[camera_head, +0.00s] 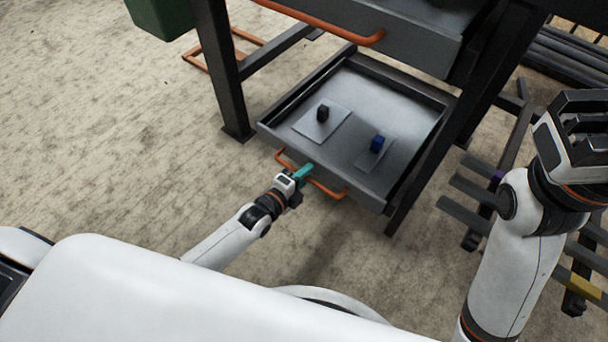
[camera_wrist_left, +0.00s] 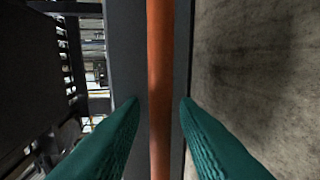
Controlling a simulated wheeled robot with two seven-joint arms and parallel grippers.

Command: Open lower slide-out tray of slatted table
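The lower tray (camera_head: 352,95) of the table is a grey metal tray with an orange bar handle (camera_head: 325,189) on its front. Its inside shows from above in the head view. My left gripper (camera_head: 303,175) is at the middle of this handle. In the left wrist view, the orange handle bar (camera_wrist_left: 160,70) runs between the two teal fingers (camera_wrist_left: 160,110), with a gap on each side, so the gripper is open around it. My right gripper (camera_head: 577,120) is raised at the far right, away from the tray; its finger opening is unclear.
Two small dark blocks, one black (camera_head: 323,113) and one blue (camera_head: 377,144), stand on flat plates in the lower tray. An upper tray (camera_head: 410,45) with its own orange handle (camera_head: 330,28) overhangs it. A dark rack (camera_head: 478,199) stands right. Bare floor (camera_head: 110,130) lies left.

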